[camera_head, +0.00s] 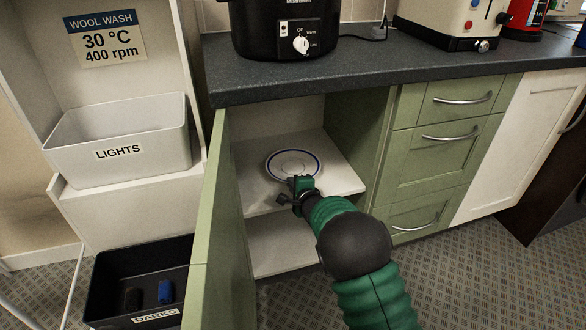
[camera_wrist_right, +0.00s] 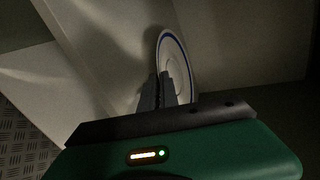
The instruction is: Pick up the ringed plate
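The ringed plate (camera_head: 293,160) is white with a blue ring and lies inside the open cabinet, roughly level above the shelf. Whether it touches the shelf is hard to tell. My right gripper (camera_head: 299,184) reaches in at the plate's near edge. In the right wrist view the plate (camera_wrist_right: 177,62) appears edge-tilted, and the dark fingers of my right gripper (camera_wrist_right: 159,88) are close together at its rim, one on each side. They look shut on the rim, though the contact itself is partly hidden. My left gripper is not in view.
The cabinet shelf (camera_head: 258,185) is otherwise bare. The open green door (camera_head: 215,215) stands left of my right arm, and the dark countertop (camera_head: 370,68) overhangs the opening. Green drawers (camera_head: 435,150) are on the right. A white LIGHTS bin (camera_head: 118,150) and black DARKS bin (camera_head: 112,265) stand left.

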